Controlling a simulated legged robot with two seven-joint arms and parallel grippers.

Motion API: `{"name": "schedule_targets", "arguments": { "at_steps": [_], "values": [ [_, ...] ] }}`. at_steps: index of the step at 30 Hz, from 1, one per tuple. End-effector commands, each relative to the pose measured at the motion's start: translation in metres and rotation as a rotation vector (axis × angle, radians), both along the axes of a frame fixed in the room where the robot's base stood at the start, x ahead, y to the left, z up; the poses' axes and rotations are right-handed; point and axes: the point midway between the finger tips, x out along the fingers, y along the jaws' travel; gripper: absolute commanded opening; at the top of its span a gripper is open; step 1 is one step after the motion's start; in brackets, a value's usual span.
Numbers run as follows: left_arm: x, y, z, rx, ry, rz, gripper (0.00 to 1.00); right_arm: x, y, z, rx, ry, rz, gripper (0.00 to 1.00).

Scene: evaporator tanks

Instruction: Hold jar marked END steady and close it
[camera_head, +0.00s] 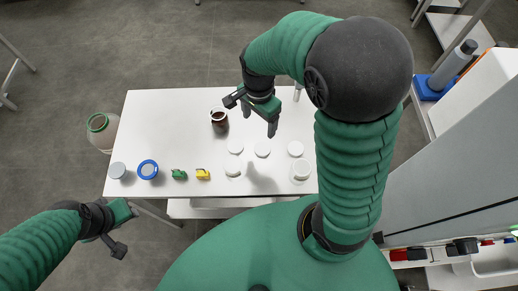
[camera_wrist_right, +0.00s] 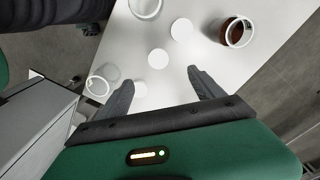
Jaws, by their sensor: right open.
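No END marking is legible in either view. A brown jar (camera_head: 219,121) stands upright on the white table, open-topped with a white rim; it also shows in the right wrist view (camera_wrist_right: 237,33). Two pale clear jars, one (camera_head: 232,166) near the table's middle and one (camera_head: 301,171) at the right, stand near the front edge. Three loose white discs, like lids (camera_head: 262,148), lie flat behind them. My right gripper (camera_head: 252,115) is open and empty above the table, right of the brown jar. My left gripper (camera_head: 127,232) is open and empty, off the table's front left corner.
On the table (camera_head: 160,115) are a grey round piece (camera_head: 117,170), a blue ring (camera_head: 148,169), a green clip (camera_head: 179,174) and a yellow clip (camera_head: 203,174). The table's back left is clear.

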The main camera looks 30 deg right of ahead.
Motion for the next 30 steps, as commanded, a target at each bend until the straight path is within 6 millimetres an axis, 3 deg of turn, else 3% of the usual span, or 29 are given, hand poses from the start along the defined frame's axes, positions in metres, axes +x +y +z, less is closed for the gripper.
{"name": "schedule_targets", "arguments": {
  "at_steps": [5,18,22,30],
  "values": [
    [0.0,0.0,-0.001,0.0,0.0,0.0,0.36,-0.002,-0.006,-0.013,0.004,0.003,-0.002,0.77],
    [0.0,0.0,-0.01,0.0,0.001,-0.001,0.36,-0.002,-0.004,-0.104,0.002,0.005,-0.002,0.77],
    [0.0,0.0,-0.011,0.0,0.001,0.0,0.36,-0.002,-0.003,-0.116,0.002,0.001,0.0,0.77],
    [0.0,0.0,-0.01,0.0,0.001,0.0,0.36,-0.001,-0.005,-0.118,0.003,-0.001,-0.001,0.77]
  ]
}}
